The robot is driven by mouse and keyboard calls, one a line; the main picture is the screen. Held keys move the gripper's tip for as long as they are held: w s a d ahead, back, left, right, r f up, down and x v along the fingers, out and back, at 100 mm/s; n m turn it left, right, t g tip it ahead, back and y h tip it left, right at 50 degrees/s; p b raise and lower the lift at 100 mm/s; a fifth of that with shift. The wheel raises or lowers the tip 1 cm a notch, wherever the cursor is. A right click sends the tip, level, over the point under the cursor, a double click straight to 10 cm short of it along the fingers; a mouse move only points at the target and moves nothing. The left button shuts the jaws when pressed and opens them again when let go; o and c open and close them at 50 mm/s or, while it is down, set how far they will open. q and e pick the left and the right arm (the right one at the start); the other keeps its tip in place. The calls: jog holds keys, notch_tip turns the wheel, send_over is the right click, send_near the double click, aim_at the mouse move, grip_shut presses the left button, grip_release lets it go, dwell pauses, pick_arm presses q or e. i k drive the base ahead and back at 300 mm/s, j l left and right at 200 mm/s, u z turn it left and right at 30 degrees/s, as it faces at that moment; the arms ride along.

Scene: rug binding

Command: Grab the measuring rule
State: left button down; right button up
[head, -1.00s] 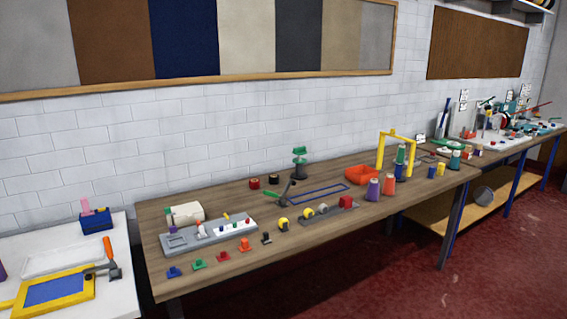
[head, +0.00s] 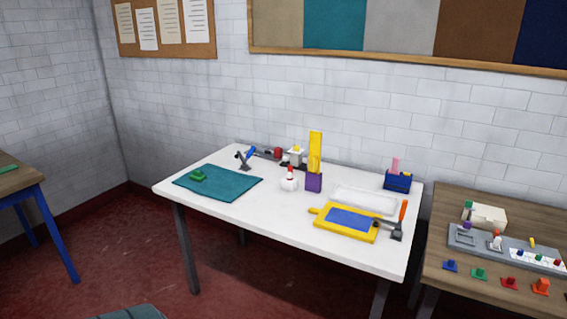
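A yellow upright strip (head: 315,150), which looks like the measuring rule, stands in a purple holder (head: 313,183) on the white table (head: 270,219). Its lower end is hidden inside the holder. Its markings are too small to read. Neither of my grippers is in the head view.
A white bottle with a red tip (head: 289,183) stands just left of the holder. A teal mat (head: 225,190), a yellow-framed blue board (head: 347,220), a clear tray (head: 364,200) and a blue box (head: 398,181) share the table. A wooden workbench (head: 450,279) stands at right.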

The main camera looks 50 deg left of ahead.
aim_at(315, 137)
jog(key=u, duration=1.4)
jog(key=z, duration=0.35)
jog(key=j+z, duration=1)
jog(key=j, duration=0.35)
jog(key=k+j+z, duration=0.1)
jog(key=j, duration=0.4)
jog(key=k+j+z, duration=0.1)
jog(key=j, duration=0.35)
